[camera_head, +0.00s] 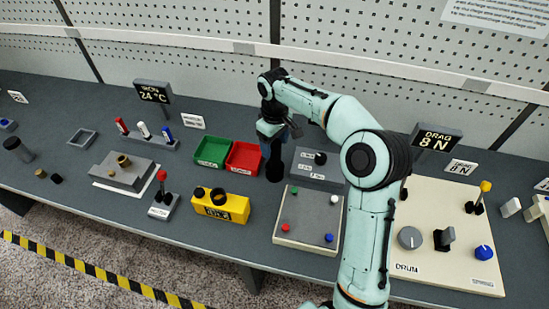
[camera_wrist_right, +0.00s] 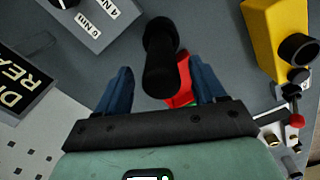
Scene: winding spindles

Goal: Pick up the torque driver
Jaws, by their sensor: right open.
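The torque driver appears to be the dark upright tool (camera_head: 275,168) with a round black foot, standing on the bench right of the red bin. In the right wrist view its black handle (camera_wrist_right: 160,65) lies between the two blue fingers. My right gripper (camera_head: 272,132) is above and around the top of the tool, partly hiding it in the head view. In the wrist view the right gripper (camera_wrist_right: 160,80) is open, with a gap showing on each side of the handle. My left gripper is not in view.
Close by are the green bin (camera_head: 212,152), the red bin (camera_head: 244,157), a grey block with torque labels (camera_head: 318,168) and a yellow box (camera_head: 221,207). A board with coloured pegs (camera_head: 308,220) lies in front. The drag panel (camera_head: 440,240) is at right.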

